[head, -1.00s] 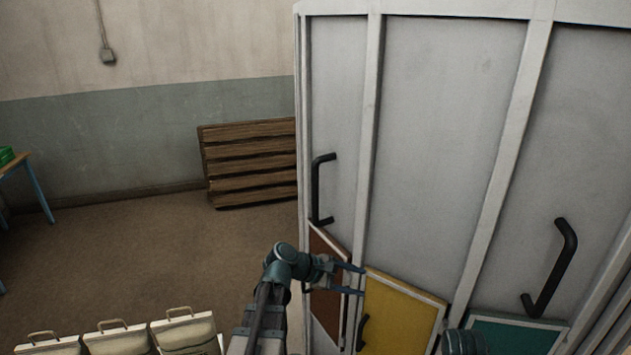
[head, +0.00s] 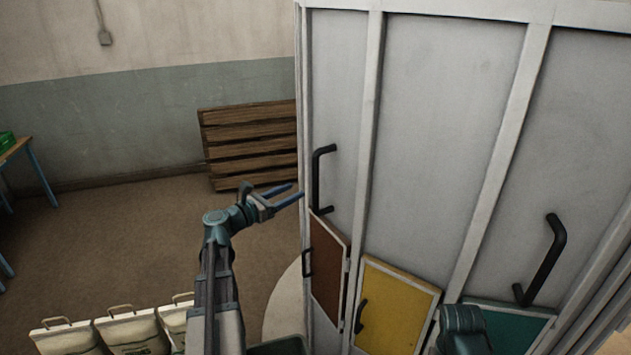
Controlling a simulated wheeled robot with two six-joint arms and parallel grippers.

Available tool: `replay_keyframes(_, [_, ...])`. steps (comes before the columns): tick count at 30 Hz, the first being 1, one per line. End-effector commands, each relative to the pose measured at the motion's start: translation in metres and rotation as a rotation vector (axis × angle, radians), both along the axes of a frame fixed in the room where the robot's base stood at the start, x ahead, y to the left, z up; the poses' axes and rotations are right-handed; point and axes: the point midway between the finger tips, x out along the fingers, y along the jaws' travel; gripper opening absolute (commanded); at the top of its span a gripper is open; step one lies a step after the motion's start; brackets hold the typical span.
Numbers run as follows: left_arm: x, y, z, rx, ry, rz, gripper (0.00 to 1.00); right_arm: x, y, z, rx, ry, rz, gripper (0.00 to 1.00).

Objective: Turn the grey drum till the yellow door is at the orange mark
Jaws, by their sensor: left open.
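The grey drum (head: 436,130) fills the right half of the head view, with flat panels and pale ribs. The yellow door (head: 397,306) is low on its middle panel, with a small black handle. A brown door (head: 328,272) is to its left and a teal door (head: 502,326) to its right. Black bar handles (head: 317,180) and (head: 545,262) stand on the left and right panels. My left gripper (head: 296,194) is open and empty, just left of the left bar handle, apparently not around it. My right arm shows only in part at the bottom; its jaws are hidden. No orange mark is visible.
Several cream sacks (head: 130,331) with handles stand at the lower left. A wooden pallet (head: 250,147) leans on the back wall. A blue-legged table (head: 14,148) is at the left edge. Brown floor (head: 110,230) between them is clear.

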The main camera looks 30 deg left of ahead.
Motion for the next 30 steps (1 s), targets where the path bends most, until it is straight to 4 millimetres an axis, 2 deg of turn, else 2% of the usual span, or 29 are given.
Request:
replay_keyframes(1, [0.013,-0.003,0.0,0.0,0.0,-0.004,0.57,0.0,0.0,0.0,0.0,0.0,0.0,0.0])
replay_keyframes(6, [0.046,-0.015,0.0,0.001,0.001,-0.003,0.57,0.0,0.0,0.0,0.0,0.0,0.0,0.0])
replay_keyframes(13, [0.079,-0.027,0.0,0.001,0.001,-0.002,0.57,0.0,0.0,0.0,0.0,0.0,0.0,0.0])
replay_keyframes(19, [0.092,-0.033,0.0,0.001,0.001,-0.001,0.57,0.0,0.0,0.0,0.0,0.0,0.0,0.0])
replay_keyframes(29, [0.094,-0.034,0.0,0.001,0.001,0.0,0.57,0.0,0.0,0.0,0.0,0.0,0.0,0.0])
replay_keyframes(30, [0.093,-0.034,0.0,0.001,0.001,0.0,0.53,0.0,0.0,0.0,0.0,0.0,0.0,0.0])
